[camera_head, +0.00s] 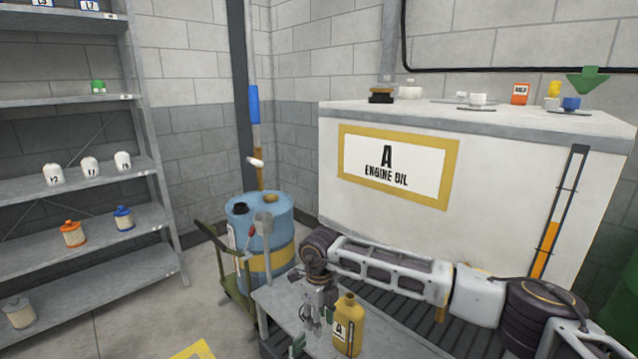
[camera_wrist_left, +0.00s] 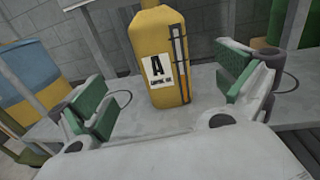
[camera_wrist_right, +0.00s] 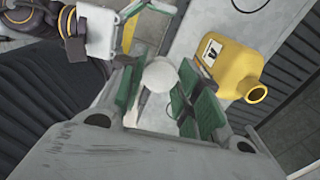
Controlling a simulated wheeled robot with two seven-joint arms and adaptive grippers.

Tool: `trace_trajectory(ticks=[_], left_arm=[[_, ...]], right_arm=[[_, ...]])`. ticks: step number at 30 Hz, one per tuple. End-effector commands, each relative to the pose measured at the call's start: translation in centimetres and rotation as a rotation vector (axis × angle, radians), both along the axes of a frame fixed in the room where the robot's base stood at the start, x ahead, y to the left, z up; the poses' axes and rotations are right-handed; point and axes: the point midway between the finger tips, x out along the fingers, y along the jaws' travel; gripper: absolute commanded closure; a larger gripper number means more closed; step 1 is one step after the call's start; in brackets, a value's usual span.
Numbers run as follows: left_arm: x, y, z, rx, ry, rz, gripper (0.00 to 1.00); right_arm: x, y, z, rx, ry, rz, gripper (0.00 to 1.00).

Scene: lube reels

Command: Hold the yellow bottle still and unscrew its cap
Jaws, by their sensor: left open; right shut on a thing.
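The yellow bottle (camera_head: 348,327) stands upright on the grey bench, its label facing forward. In the right wrist view its neck (camera_wrist_right: 257,94) looks open, with a dark hollow. My right gripper (camera_head: 318,312) is left of the bottle; its green fingers are shut on a round white thing (camera_wrist_right: 160,75) that looks like a cap, apart from the bottle. My left gripper (camera_wrist_left: 168,102) is open, with the bottle (camera_wrist_left: 160,60) beyond and between its spread green fingers, apparently not touched. The bottle's top is cut off in the left wrist view.
The bench (camera_head: 285,312) has free room left of the bottle. A blue drum (camera_head: 262,225) on a green trolley stands behind it. A white engine oil tank (camera_head: 480,200) stands behind my right arm. Shelves (camera_head: 75,185) with small bottles and cans are at left.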

Motion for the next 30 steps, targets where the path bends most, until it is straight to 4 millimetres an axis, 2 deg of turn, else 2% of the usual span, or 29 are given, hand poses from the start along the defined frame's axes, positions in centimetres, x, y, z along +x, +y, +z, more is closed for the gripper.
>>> trace_trajectory(ticks=[13, 30], left_arm=[[0.6, 0.8, -0.4, -0.13, 0.126, 0.046, 0.0], [2.9, 4.9, -2.3, -0.485, 0.427, 0.284, 0.0]], right_arm=[[0.0, 0.0, 0.0, 0.0, 0.0, 0.206, 0.95], [-0.1, 0.0, 0.0, 0.002, 0.003, 0.66, 0.95]])
